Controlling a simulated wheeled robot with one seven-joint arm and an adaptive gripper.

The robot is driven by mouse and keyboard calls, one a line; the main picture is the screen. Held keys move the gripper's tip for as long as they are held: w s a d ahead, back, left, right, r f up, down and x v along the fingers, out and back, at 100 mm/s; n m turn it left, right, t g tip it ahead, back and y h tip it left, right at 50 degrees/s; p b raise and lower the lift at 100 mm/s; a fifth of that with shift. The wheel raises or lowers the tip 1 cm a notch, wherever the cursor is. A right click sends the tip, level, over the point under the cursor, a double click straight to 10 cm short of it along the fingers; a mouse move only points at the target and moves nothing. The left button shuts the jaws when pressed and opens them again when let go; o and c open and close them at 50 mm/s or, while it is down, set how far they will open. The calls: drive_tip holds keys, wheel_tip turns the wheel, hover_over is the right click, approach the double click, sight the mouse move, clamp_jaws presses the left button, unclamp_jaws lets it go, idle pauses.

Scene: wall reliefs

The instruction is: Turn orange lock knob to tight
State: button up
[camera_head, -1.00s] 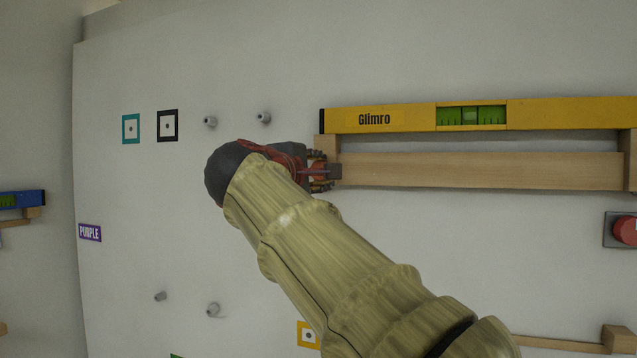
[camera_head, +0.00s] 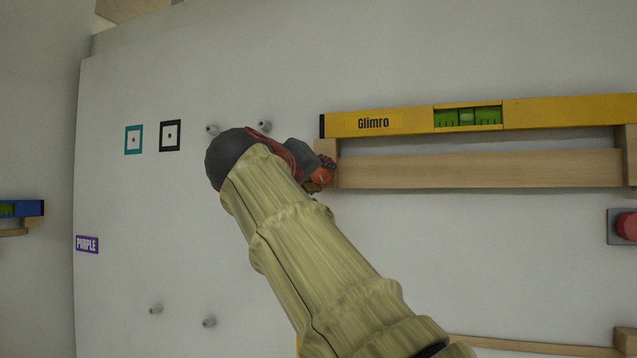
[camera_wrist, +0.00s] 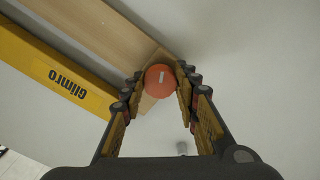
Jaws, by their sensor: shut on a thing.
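The orange lock knob (camera_wrist: 160,81) is a round disc with a short white line on its face. It sits at the left end of the wooden rail (camera_head: 480,170), below the yellow level. In the wrist view my gripper (camera_wrist: 160,83) has its fingers closed on both sides of the knob, and the white line stands close to upright in that picture. The knob (camera_head: 321,176) also shows in the head view, partly covered by my gripper (camera_head: 318,172). Any tight marking near the knob cannot be seen.
A yellow Glimro level (camera_head: 480,116) lies along the rail just above the knob. A red button (camera_head: 626,226) is on the wall at the right. Grey pegs (camera_head: 264,126) and a purple sign (camera_head: 87,244) are on the left. The wall below the rail is mostly clear.

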drive_tip(key=m, duration=0.2)
drive_tip(key=m+b, duration=0.1)
drive_tip(key=m, duration=0.2)
drive_tip(key=shift+w+a+f+m+b, duration=0.15)
drive_tip(key=shift+f+m+b, duration=0.1)
drive_tip(key=shift+m+b, duration=0.15)
idle(0.4)
drive_tip(key=o, duration=1.2)
drive_tip(key=shift+r, duration=0.15)
drive_tip(key=shift+c, duration=0.2)
drive_tip(key=shift+s, duration=0.2)
drive_tip(key=v, duration=1.1)
drive_tip(key=shift+s, duration=0.4)
drive_tip(key=shift+a, duration=0.1)
